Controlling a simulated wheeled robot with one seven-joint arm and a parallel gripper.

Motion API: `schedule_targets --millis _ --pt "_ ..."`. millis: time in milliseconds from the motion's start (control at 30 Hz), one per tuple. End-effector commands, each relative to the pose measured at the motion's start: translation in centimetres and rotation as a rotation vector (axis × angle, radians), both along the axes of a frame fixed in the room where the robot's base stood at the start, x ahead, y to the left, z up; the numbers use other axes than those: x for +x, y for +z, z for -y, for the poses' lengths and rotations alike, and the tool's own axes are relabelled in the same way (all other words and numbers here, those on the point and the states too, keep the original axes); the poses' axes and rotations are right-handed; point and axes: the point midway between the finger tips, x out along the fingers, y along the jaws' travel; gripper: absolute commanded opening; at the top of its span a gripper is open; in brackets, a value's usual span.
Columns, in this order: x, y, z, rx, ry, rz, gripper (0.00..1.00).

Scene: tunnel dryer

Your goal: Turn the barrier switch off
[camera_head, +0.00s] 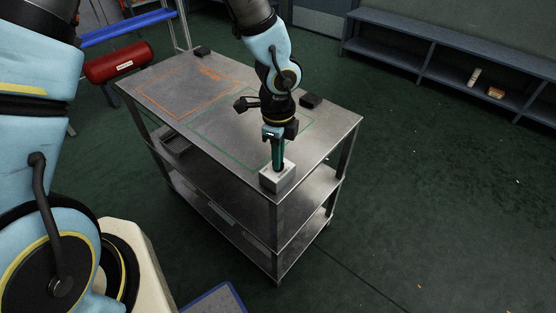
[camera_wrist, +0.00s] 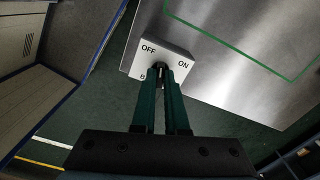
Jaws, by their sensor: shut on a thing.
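The barrier switch is a light grey box (camera_head: 279,181) on the near corner of the metal cart. In the wrist view its white face (camera_wrist: 176,52) reads OFF on the left and ON on the right, with a partly covered letter B below OFF. My gripper (camera_head: 277,162) reaches down onto the box from above. In the wrist view its two green fingers (camera_wrist: 162,76) close on a small dark switch knob (camera_wrist: 160,67) at the middle of the face. The fingers hide most of the knob, so I cannot tell which way it points.
The metal cart (camera_head: 225,120) has an orange outline and a green outline on its top. Small black blocks (camera_head: 311,100) sit at its edges. A red cylinder (camera_head: 118,62) lies beyond the cart's left side. A low shelf (camera_head: 450,65) stands at the back right; the floor between is open.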

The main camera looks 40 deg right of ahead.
Motion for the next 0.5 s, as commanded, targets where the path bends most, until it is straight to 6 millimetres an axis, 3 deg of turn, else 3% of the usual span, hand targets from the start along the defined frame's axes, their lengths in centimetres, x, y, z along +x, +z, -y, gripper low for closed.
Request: schedule_targets --millis 500 --pt "-0.13 -0.13 0.05 0.0 0.276 -0.002 0.0"
